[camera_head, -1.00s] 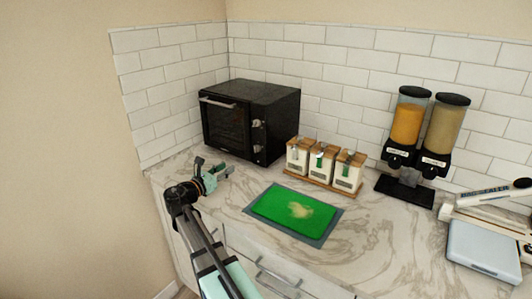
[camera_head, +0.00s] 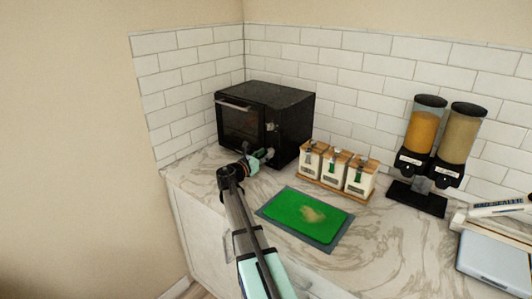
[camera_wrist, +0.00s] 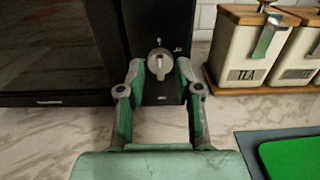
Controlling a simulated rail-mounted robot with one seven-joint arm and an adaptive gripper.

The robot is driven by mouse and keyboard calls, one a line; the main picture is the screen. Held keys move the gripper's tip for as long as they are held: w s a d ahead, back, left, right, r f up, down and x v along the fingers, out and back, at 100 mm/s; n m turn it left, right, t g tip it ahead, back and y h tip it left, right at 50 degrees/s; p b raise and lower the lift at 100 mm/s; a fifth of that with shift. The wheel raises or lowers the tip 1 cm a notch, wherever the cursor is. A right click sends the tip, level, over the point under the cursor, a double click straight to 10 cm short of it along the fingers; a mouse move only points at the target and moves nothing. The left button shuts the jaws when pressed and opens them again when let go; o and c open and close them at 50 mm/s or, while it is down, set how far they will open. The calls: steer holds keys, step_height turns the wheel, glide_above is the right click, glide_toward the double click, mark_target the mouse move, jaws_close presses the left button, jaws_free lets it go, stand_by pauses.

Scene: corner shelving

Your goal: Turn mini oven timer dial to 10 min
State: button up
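The black mini oven (camera_head: 266,118) stands on the marble counter in the corner, its door and control side facing me. In the wrist view its silver dial (camera_wrist: 160,62) shows on the black control panel (camera_wrist: 158,25), with small white marks around it too small to read. My gripper (camera_wrist: 160,76) is open, with one finger on each side of this dial in the picture. I cannot tell whether the fingers touch it. In the head view my gripper (camera_head: 264,156) is at the lower front of the oven's control panel. The upper dial (camera_head: 271,127) shows there too.
White canisters (camera_head: 335,165) with wooden lids stand right of the oven. A green board (camera_head: 306,214) lies on a grey mat in front of them. Dispensers (camera_head: 440,150) and a pale appliance (camera_head: 495,255) are farther right. Bare counter lies before the oven.

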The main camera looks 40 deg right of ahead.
steer(key=shift+w+d, duration=0.1)
steer(key=shift+d, duration=0.45)
jaws_close()
